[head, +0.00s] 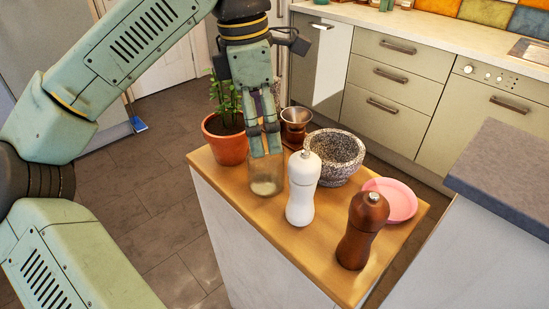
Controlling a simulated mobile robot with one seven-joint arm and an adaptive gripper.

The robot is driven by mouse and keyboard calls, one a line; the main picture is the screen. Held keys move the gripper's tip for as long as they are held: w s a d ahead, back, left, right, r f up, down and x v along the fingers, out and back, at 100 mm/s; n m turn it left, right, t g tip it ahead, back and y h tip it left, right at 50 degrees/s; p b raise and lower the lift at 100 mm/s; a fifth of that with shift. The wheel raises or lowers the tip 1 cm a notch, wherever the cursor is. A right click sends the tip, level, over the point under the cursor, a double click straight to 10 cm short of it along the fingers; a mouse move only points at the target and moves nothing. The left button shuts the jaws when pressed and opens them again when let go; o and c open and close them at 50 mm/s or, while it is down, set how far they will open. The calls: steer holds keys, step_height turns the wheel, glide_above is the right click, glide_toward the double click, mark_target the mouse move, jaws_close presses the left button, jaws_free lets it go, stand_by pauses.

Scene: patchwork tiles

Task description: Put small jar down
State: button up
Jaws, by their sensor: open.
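The small jar (265,186) is clear glass with a little pale stuff at its bottom. It stands upright on the wooden top (330,274) of a narrow counter, near its left edge. My gripper (265,153) points down over the jar, with its fingertips overlapping the jar's upper part in the head view. It is open; I cannot tell whether a finger touches the glass. The jar's rim is partly hidden behind the fingers.
A potted plant (226,146) stands left of the jar. Bare wood lies in front.

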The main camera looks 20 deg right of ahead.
mark_target(268, 168)
steer(key=f, duration=0.3)
steer(key=f+p, duration=0.1)
steer(key=f, duration=0.2)
steer(key=d+f+p, duration=0.1)
steer(key=f, duration=0.3)
steer(key=shift+s+f, duration=0.1)
steer(key=shift+s, duration=0.05)
steer(key=shift+c, duration=0.2)
steer(key=c, duration=1.4)
